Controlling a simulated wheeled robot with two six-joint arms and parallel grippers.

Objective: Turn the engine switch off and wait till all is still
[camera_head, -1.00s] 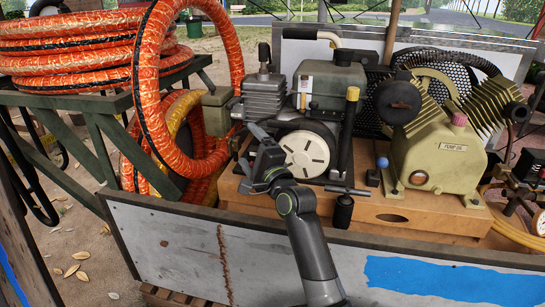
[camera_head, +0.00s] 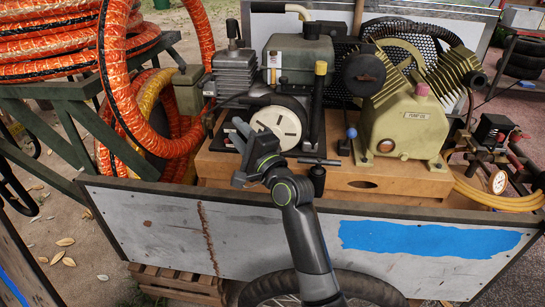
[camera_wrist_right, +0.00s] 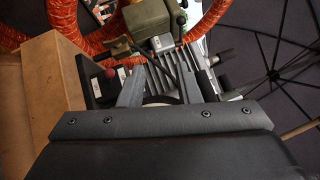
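The engine (camera_head: 300,60), with its dark grey-green tank, finned cylinder (camera_head: 235,72) and round cream disc (camera_head: 277,126), stands on a wooden base. My right gripper (camera_head: 238,150) is in front of its lower left side, fingers apart and empty. The right wrist view shows the two fingers (camera_wrist_right: 168,92) spread, with the fins (camera_wrist_right: 185,75) beyond. A red knob (camera_wrist_right: 109,73) on a dark plate shows just left of the left finger. I cannot tell whether this knob is the engine switch; no switch is clear in the head view. My left gripper is out of view.
The compressor pump (camera_head: 405,125) stands right of the engine. The cart's pale side panel (camera_head: 280,235) rises in front, under my right arm. Orange hoses (camera_head: 120,90) hang at the left. A gauge (camera_head: 498,182) sits at the far right.

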